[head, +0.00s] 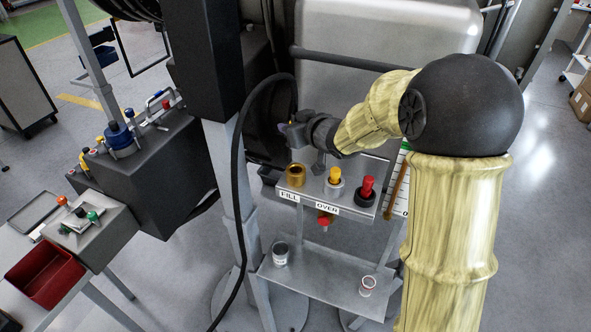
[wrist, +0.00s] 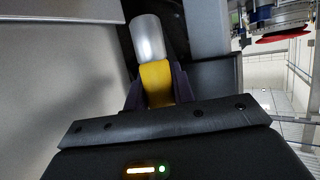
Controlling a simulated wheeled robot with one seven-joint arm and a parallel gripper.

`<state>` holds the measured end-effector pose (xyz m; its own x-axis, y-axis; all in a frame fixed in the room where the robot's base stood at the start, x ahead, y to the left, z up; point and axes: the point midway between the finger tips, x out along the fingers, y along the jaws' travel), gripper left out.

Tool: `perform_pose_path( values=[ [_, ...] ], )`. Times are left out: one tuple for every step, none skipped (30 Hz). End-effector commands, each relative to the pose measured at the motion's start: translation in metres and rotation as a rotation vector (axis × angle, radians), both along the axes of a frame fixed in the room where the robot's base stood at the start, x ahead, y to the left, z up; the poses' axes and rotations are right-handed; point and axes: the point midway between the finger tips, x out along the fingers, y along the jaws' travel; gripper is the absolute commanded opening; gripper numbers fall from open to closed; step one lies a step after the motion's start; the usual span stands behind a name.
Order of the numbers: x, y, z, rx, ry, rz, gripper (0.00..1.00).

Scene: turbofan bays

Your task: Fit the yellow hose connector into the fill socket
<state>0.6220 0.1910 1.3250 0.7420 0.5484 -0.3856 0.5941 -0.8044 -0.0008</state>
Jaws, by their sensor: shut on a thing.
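My gripper (head: 287,128) is above the small metal shelf and a little above the fill socket. In the wrist view, its dark fingers (wrist: 153,90) are shut on the yellow hose connector (wrist: 157,82), whose silver cylindrical end sticks out beyond the fingertips. In the head view the connector is mostly hidden at the gripper. The fill socket (head: 295,176) is a brass-coloured open ring at the shelf's left, behind the "FILL" label (head: 288,196). The connector is apart from the socket. A black hose (head: 238,160) arches up near the gripper and hangs down to the left.
A lower shelf (head: 320,284) holds two small cans. A grey post (head: 228,190) stands left of the shelf. A large metal tank (head: 385,30) is behind.

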Motion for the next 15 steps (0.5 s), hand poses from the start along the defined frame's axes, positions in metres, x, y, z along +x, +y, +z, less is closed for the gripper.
perform_pose_path(
  values=[
    [0.000,-0.001,0.001,0.000,-0.001,-0.001,0.00],
    [0.000,-0.001,0.001,0.000,-0.001,-0.002,0.00],
    [0.001,-0.002,0.001,0.001,-0.001,-0.002,0.00],
    [0.001,-0.002,0.001,0.000,-0.001,-0.003,0.00],
    [0.001,-0.002,0.001,0.000,-0.001,-0.003,0.00],
    [0.001,-0.002,0.001,0.000,-0.001,-0.003,0.00],
    [0.001,-0.002,0.001,0.000,-0.001,-0.004,0.00],
    [0.001,-0.002,0.000,0.000,-0.001,-0.003,0.00],
    [0.001,-0.002,-0.001,0.001,0.000,-0.004,0.00],
    [0.001,-0.002,-0.003,0.001,0.001,-0.004,0.00],
    [0.001,-0.002,-0.006,0.001,0.002,-0.003,0.00],
    [0.001,-0.002,-0.011,0.000,0.002,-0.002,0.00],
    [0.001,-0.002,-0.015,0.001,0.004,-0.002,0.00],
    [0.000,-0.001,-0.021,0.000,0.005,-0.001,0.00],
    [0.000,-0.001,-0.028,0.001,0.005,-0.002,0.00]
  ],
)
